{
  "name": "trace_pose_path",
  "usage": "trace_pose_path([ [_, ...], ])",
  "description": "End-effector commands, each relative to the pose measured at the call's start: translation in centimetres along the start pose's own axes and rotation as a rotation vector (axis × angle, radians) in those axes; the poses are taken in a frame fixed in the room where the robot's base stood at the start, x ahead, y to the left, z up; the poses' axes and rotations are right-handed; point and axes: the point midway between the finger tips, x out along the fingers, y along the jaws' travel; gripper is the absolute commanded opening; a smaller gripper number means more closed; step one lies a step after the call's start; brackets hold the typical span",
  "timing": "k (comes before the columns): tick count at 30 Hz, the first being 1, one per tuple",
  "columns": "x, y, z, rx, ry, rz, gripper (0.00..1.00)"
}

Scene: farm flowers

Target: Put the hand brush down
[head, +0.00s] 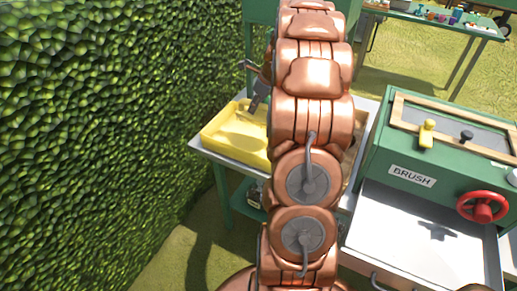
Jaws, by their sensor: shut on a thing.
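My copper-coloured arm runs up the middle of the head view and covers much of the work area. Only a small dark grey part of my gripper (259,92) shows at the arm's left edge, above the back of a yellow tray (228,146). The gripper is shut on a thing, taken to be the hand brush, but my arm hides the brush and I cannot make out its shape. The yellow tray lies on a pale-topped green table (209,155), left of my arm.
A tall hedge (95,120) fills the left. Another table (440,20) with small items stands far back right.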

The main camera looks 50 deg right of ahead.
Motion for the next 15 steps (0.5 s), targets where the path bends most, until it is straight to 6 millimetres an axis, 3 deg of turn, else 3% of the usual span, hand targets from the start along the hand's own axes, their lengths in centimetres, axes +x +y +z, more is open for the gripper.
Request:
trace_pose_path([
  [5,0.7,-0.4,-0.5,0.019,-0.001,-0.005,0.00],
  [15,5.2,-0.3,-2.4,0.017,-0.001,-0.003,0.00],
])
